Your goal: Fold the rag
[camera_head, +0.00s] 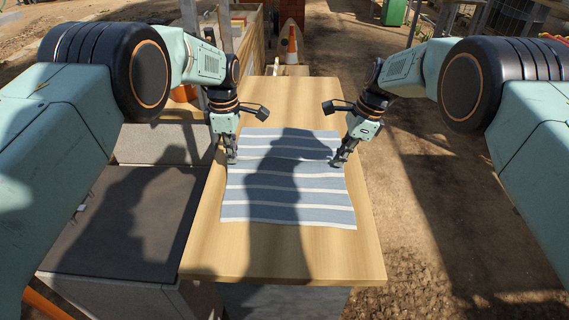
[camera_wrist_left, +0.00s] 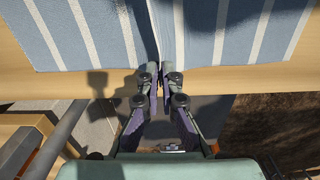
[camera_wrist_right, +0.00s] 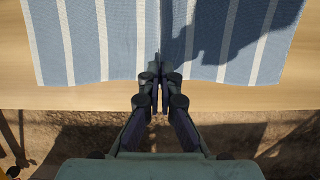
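The rag (camera_head: 287,188) is blue-grey with white stripes and lies spread out on the wooden table. My left gripper (camera_head: 231,160) is at the rag's left edge, and my right gripper (camera_head: 338,161) is at its right edge. In the left wrist view the fingers (camera_wrist_left: 152,72) are together at the rag's edge, with a crease running from the fingertips into the cloth (camera_wrist_left: 205,35). In the right wrist view the fingers (camera_wrist_right: 158,70) are also together on the edge, with a similar crease in the cloth (camera_wrist_right: 120,40). Both grippers look shut on the cloth.
The wooden table (camera_head: 285,262) has bare room in front of the rag and behind it. A grey box with a dark top (camera_head: 130,225) stands against the table's left side. An orange and white cone (camera_head: 292,45) stands beyond the far end. Open ground lies to the right.

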